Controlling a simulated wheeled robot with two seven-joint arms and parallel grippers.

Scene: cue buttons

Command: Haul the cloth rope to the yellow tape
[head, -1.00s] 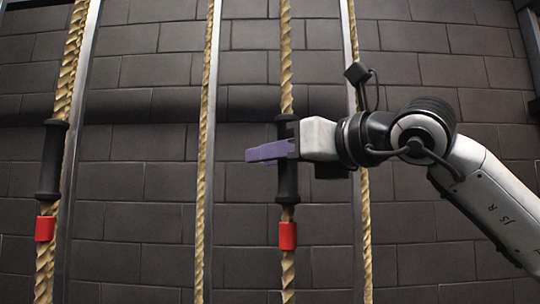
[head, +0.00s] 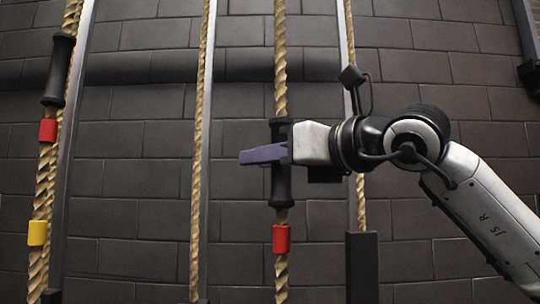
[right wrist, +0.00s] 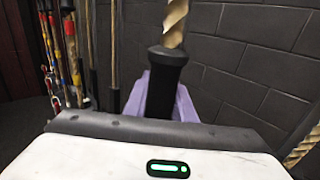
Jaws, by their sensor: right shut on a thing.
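A tan twisted rope (head: 281,60) hangs in the middle of the head view. It carries a black grip sleeve (head: 281,187) with a red tape band (head: 281,238) below it. My right gripper (head: 264,155), with purple fingers, is shut on this black sleeve. The right wrist view shows the sleeve (right wrist: 164,85) between the fingers, with rope rising from its top. A yellow tape band (head: 38,232) is on the left rope (head: 45,180), below that rope's red band (head: 48,131) and black sleeve (head: 60,70). No yellow shows on the held rope. My left gripper is out of view.
Thinner ropes (head: 200,150) run beside grey vertical rails (head: 78,110). A dark post (head: 362,265) stands lower right of the held rope. A dark brick wall (head: 430,60) is behind. More taped ropes (right wrist: 70,30) stand at left in the right wrist view.

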